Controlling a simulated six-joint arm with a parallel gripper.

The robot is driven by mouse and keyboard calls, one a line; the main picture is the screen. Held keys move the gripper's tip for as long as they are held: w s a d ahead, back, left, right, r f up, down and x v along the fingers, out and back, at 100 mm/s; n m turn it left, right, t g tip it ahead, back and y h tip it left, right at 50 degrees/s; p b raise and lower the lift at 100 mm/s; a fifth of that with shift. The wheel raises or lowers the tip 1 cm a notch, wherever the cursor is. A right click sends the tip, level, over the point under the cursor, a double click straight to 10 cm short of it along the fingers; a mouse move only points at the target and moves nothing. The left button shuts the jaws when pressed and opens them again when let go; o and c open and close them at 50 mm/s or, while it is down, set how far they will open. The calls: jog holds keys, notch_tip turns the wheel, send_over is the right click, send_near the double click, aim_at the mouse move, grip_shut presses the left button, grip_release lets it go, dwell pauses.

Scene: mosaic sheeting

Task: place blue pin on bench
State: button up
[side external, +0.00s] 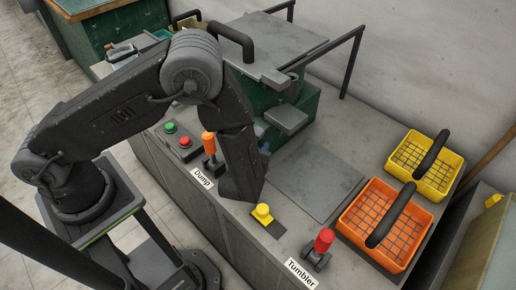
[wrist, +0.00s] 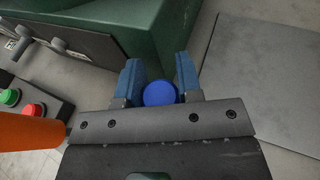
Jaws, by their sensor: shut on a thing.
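The blue pin (wrist: 160,93) shows its round blue top in the wrist view, between the two blue fingers of my gripper (wrist: 159,76). My gripper is shut on it. In the side view my arm hides most of the gripper, and only a small bit of blue shows beside the wrist. The bench (side external: 232,205) is a grey worktop under my arm. The wrist view shows the pin close to a green machine housing (wrist: 140,30). The pin's lower end is hidden, so I cannot tell whether it touches the bench.
A flat grey plate (side external: 318,187) lies clear on the bench. An orange Dump lever (side external: 208,143), a yellow knob (side external: 263,212) and a red Tumbler lever (side external: 325,238) stand along the front. An orange basket (side external: 356,238) and a yellow basket (side external: 447,185) stand at right.

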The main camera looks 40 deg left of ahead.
jog(key=shift+f, duration=0.3)
jog(key=o, duration=1)
jog(key=shift+o, duration=0.2)
